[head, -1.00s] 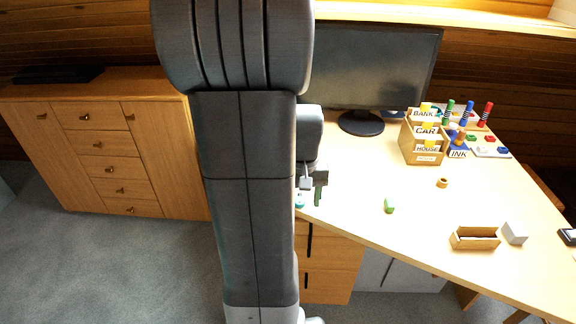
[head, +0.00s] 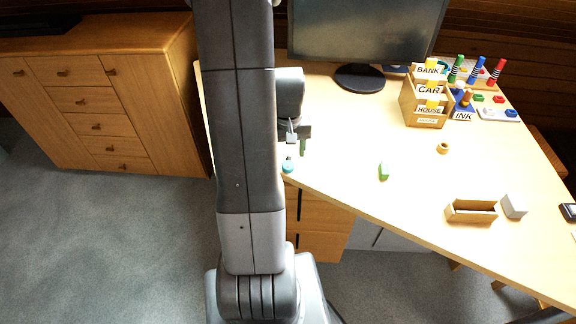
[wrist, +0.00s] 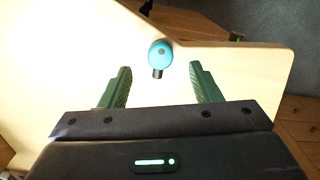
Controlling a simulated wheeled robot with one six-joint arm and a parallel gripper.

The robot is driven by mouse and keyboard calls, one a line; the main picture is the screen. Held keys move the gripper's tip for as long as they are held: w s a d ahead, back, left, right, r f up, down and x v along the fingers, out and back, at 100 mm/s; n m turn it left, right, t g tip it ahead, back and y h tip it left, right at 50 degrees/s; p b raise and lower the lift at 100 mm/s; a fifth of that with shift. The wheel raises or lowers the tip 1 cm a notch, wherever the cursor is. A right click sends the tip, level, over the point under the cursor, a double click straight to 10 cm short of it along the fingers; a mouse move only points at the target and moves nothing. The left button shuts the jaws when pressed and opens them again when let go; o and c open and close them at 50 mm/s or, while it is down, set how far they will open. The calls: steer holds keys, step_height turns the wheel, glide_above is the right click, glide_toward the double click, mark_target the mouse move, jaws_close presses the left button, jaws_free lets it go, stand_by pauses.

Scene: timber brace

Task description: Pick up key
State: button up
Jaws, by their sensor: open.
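The key has a round teal head with a short dark shaft. In the wrist view the key (wrist: 160,52) lies on the pale desk top, near the desk's edge, its shaft pointing towards my gripper. In the head view the key (head: 288,166) is small, at the left front edge of the desk beside my arm. My gripper (wrist: 160,70) is open and empty, its two green fingers spread on either side of the line to the key. The key's head is just beyond the fingertips. In the head view my gripper (head: 303,146) is partly hidden by my arm.
A green piece (head: 383,172), a small wooden ring (head: 443,148), an open wooden box (head: 472,217) and a grey block (head: 514,206) lie to the right. A monitor (head: 365,35) and a card sorter (head: 424,119) stand further back. The desk between is clear.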

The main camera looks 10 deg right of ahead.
mark_target(288, 165)
steer(key=shift+w+f, duration=0.1)
steer(key=shift+f, duration=2.55)
steer(key=shift+c, duration=0.3)
steer(key=c, duration=1)
